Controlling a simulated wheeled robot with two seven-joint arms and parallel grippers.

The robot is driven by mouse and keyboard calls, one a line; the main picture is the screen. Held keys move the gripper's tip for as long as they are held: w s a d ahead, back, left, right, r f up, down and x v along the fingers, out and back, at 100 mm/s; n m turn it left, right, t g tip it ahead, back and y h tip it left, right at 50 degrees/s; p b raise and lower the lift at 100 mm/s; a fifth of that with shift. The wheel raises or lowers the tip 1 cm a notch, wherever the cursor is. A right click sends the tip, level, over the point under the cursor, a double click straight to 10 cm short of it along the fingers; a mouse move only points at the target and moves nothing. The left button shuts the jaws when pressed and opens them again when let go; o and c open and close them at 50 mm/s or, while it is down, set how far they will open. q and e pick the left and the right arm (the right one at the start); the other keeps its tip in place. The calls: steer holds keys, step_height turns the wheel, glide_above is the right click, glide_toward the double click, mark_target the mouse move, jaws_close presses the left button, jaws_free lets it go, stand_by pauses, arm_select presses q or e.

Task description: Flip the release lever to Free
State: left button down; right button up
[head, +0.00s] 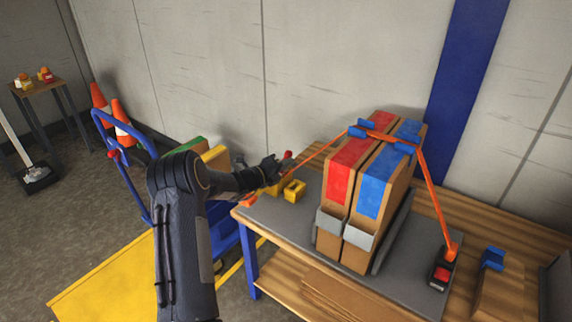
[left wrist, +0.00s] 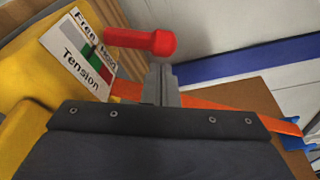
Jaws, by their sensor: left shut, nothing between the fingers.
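The red release lever (left wrist: 140,40) shows in the left wrist view, its round knob pointing right, beside a white label (left wrist: 80,52) reading Free, Hold and Tension. Which word the lever stands at, I cannot tell. Its red tip also shows in the head view (head: 288,155), above the yellow tensioner body (head: 293,190). My left gripper (head: 275,165) is shut and empty. In the left wrist view its fingertips (left wrist: 161,70) are just below the knob; whether they touch it is unclear. The gripper and forearm partly hide the tensioner in the head view. My right gripper is not visible.
An orange strap (head: 432,190) runs over two boxes with red (head: 348,165) and blue (head: 380,185) tops to a red-black anchor (head: 441,272). They stand on a grey mat (head: 285,220) on a wooden table. A blue cart (head: 125,170) stands left; wall behind.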

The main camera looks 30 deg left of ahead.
arm_select(q)
steer(key=shift+r, duration=0.1)
stand_by(0.3)
steer(key=shift+a+r+n+p, duration=0.15)
steer(key=shift+a+n+p, duration=0.1)
steer(key=shift+n+p, duration=0.2)
